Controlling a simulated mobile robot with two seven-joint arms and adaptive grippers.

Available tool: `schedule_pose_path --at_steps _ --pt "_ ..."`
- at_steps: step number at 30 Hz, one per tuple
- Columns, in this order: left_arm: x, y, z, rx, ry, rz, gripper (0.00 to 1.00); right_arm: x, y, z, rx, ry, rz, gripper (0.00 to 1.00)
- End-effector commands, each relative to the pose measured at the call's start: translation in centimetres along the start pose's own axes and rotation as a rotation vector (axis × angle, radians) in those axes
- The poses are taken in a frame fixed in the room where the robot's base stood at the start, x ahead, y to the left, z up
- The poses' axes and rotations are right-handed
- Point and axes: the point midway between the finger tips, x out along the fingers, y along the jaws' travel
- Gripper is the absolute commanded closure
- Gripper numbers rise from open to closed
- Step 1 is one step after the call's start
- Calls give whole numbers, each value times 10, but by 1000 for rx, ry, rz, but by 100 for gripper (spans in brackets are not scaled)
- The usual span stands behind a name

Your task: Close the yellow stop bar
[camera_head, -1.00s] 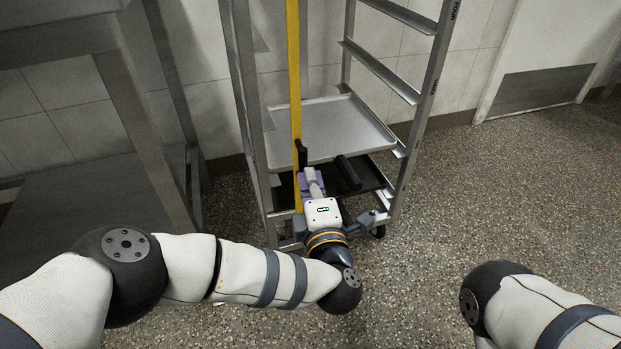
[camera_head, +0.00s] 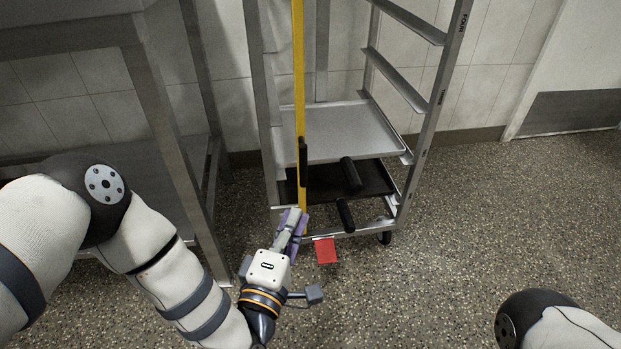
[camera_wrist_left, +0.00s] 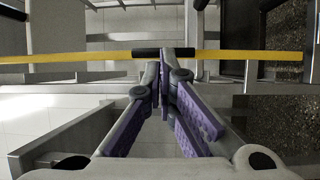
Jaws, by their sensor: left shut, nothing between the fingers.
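The yellow stop bar (camera_head: 299,70) stands upright at the front of the metal rack, a little right of its left front post, with a black grip (camera_head: 303,160) low on it. In the left wrist view the yellow bar (camera_wrist_left: 90,57) crosses the upper part, with its black section (camera_wrist_left: 150,53) just beyond the fingertips. My left gripper (camera_head: 293,218), with purple finger pads, is shut and empty near the bar's lower end. Its closed fingers (camera_wrist_left: 165,75) fill the middle of the left wrist view. I cannot tell if they touch the bar. My right gripper is out of view.
The rack (camera_head: 428,120) holds a silver tray (camera_head: 350,132) above a dark tray (camera_head: 375,180) with black handles (camera_head: 350,173). A red tag (camera_head: 326,250) hangs at its lower front. A steel table (camera_head: 165,110) stands left. Speckled floor (camera_head: 480,210) is clear to the right.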

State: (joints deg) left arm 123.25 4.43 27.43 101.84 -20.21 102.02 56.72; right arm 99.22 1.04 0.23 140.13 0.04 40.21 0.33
Motion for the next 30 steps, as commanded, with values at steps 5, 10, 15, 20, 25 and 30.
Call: schedule_pose_path --at_steps 5,10,15,20,25,30 --pt "-30 0 -32 -28 -33 -47 100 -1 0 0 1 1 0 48" --pt "-4 -5 -30 -30 -34 -47 100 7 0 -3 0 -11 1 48" --pt "34 -8 -29 -28 -33 -48 100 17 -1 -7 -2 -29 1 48" --pt "69 -10 -28 -28 -34 -49 100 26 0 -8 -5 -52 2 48" --pt "95 -10 -26 -28 -34 -49 100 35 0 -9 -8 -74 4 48" --pt "106 -9 -26 -28 -33 -50 100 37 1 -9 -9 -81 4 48"
